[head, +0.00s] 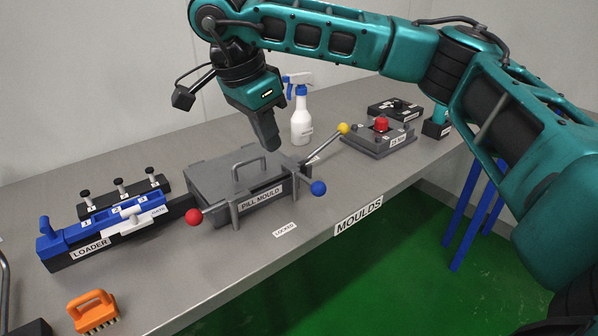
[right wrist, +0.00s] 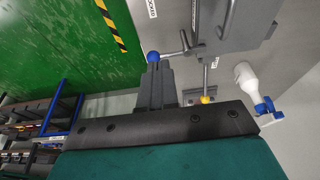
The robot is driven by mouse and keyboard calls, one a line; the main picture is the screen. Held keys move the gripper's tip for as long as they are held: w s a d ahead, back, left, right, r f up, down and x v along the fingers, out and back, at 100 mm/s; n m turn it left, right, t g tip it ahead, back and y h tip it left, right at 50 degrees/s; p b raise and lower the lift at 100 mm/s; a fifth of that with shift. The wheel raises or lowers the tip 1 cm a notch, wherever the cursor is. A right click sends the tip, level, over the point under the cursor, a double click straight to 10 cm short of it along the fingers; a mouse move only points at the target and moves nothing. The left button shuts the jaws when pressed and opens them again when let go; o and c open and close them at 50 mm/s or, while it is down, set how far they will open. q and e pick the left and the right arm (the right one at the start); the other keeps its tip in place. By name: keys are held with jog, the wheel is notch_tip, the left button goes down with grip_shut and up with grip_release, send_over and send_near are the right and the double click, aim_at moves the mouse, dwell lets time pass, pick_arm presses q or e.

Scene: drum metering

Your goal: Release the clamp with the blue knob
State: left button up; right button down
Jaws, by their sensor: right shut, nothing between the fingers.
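The grey pill mould (head: 225,178) sits on the bench with a handle on its lid. The blue knob (head: 318,188) ends a short clamp lever at the mould's front right corner; the lever sticks out to the right. A red knob (head: 193,216) and a yellow knob (head: 343,128) end two other levers. My right gripper (head: 271,146) is shut and empty, pointing down above the mould's right side. In the right wrist view, the blue knob (right wrist: 153,57) appears just beyond the shut fingertips (right wrist: 155,68); contact cannot be told. My left gripper is not in view.
A "LOCKED" label (head: 285,229) lies on the bench in front of the mould. The blue loader (head: 100,225) adjoins it on the left. A spray bottle (head: 301,120) stands behind. A box with a red button (head: 381,126) is to the right. An orange brush (head: 93,311) lies front left.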

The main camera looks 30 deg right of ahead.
aim_at(318, 189)
jog(key=d+f, duration=0.6)
jog(key=f, duration=0.4)
jog(key=shift+w+d+f, duration=0.2)
jog(key=shift+w+d, duration=0.05)
jog(key=shift+d, duration=0.15)
